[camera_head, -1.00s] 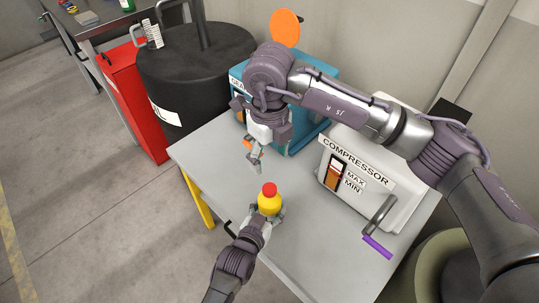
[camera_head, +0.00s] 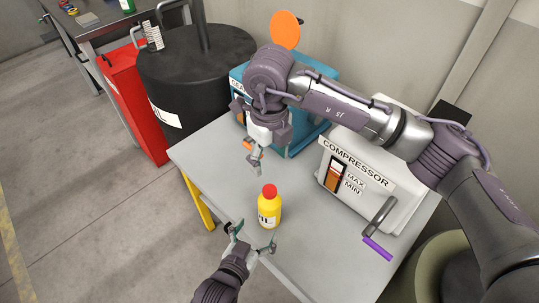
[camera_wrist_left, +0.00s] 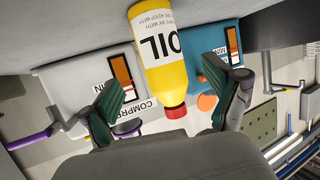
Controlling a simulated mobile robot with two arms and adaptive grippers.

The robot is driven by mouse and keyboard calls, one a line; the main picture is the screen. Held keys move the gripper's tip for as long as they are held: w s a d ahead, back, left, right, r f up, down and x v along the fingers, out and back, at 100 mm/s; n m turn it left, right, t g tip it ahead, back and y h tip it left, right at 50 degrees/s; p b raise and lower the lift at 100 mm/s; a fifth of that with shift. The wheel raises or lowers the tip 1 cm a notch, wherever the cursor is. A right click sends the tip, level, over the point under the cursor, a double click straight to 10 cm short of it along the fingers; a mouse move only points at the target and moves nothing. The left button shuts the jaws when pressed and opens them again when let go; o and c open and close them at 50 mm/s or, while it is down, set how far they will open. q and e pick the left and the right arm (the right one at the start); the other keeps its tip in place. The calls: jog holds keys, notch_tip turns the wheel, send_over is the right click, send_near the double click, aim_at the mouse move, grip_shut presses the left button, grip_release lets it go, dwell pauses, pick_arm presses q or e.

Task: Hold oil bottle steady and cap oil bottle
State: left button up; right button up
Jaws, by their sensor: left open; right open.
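The yellow oil bottle (camera_head: 269,208) stands upright on the grey table (camera_head: 310,247), with its red cap (camera_head: 269,190) on top. In the left wrist view the bottle (camera_wrist_left: 163,62) appears upside down, with the red cap (camera_wrist_left: 175,111) at its lower end. My left gripper (camera_head: 250,240) is open and empty, just in front of the bottle and apart from it. Its two fingers also show in the left wrist view (camera_wrist_left: 168,98), spread wide. My right gripper (camera_head: 254,163) is open and empty, pointing down above the table, behind and slightly left of the bottle.
The white compressor (camera_head: 365,170) with a purple-handled crank (camera_head: 377,247) stands at the table's right. A blue machine (camera_head: 314,75) stands at the back, partly behind my right arm. A black drum (camera_head: 190,75) and a red cabinet (camera_head: 135,100) are on the left.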

pick_arm(q)
jog(key=shift+v, duration=1.55)
